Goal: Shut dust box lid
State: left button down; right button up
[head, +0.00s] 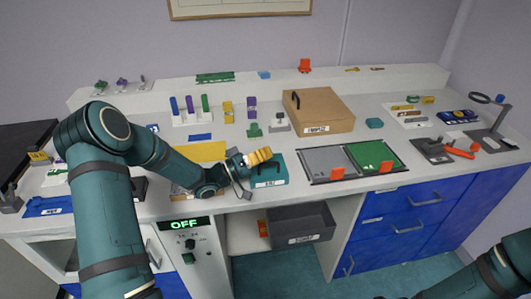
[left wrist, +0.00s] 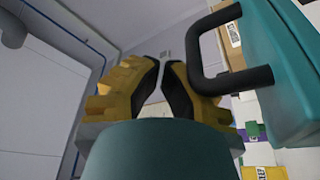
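A teal box (head: 270,182) with a white label and a dark handle stands at the front edge of the counter in the head view. The label is too small to read, so I cannot confirm that it is the dust box. My left gripper (head: 258,156), with yellow fingers, is just above and beside it, hiding part of its top. In the left wrist view, the teal panel and black handle (left wrist: 200,50) are to the right of my left gripper (left wrist: 163,65). Its fingertips are nearly together, with nothing between them. My right gripper is out of view.
A brown box (head: 325,112) with a black handle stands behind. Grey and green trays (head: 330,163) lie to the right. A grey open bin (head: 300,228) sits below the counter edge. Colored holders (head: 190,112) stand behind my left forearm.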

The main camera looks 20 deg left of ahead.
pick_arm(q)
jog(key=shift+s+d+f+g, duration=0.15)
jog(key=shift+s+f, duration=0.1)
jog(key=shift+f, duration=0.25)
jog(key=shift+s+d+f+g, duration=0.15)
jog(key=shift+s+f, duration=0.05)
jog(key=shift+f, duration=0.25)
jog(key=shift+s+a, duration=0.3)
jog(key=shift+a, duration=0.05)
jog(key=v, duration=0.7)
jog(key=r+v, duration=0.1)
jog(key=v, duration=0.2)
jog(key=shift+s+a, duration=0.1)
jog(key=shift+a, duration=0.45)
